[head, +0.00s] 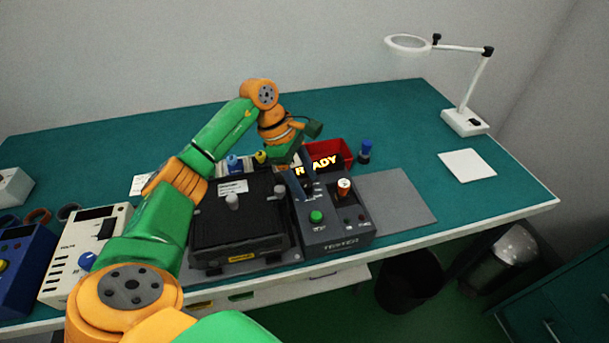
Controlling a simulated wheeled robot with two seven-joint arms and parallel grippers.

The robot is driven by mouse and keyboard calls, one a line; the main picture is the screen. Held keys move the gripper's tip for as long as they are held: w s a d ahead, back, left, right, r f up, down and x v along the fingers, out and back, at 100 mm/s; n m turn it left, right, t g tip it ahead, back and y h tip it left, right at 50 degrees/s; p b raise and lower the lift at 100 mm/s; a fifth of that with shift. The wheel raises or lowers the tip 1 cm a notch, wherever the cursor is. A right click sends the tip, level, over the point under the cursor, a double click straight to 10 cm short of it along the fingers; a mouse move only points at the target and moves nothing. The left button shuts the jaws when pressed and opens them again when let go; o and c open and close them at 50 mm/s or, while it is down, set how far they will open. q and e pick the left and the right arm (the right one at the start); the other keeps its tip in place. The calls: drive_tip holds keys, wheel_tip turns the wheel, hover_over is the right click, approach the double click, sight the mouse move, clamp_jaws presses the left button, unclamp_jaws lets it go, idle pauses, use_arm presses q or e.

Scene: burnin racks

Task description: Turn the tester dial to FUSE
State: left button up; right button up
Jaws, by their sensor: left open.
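The dark grey tester (338,236) stands near the front of the bench, with a lit yellow READY display partly covered by my gripper. A green button (316,216) is on its lower left face. A white-topped orange round piece (344,186) stands on its right side. My right gripper is not in view.
A black fixture box (243,212) stands close left of the tester. A red bin (336,150) and a blue-topped bottle (366,150) are behind it. A grey mat (398,198) lies clear to the right. A magnifier lamp (464,122) stands at the far right.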

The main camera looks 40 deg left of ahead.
use_arm(q)
drive_tip(key=shift+w+a+f, duration=0.1)
drive_tip(key=shift+w+f, duration=0.05)
drive_tip(key=c, duration=0.9)
clamp_jaws()
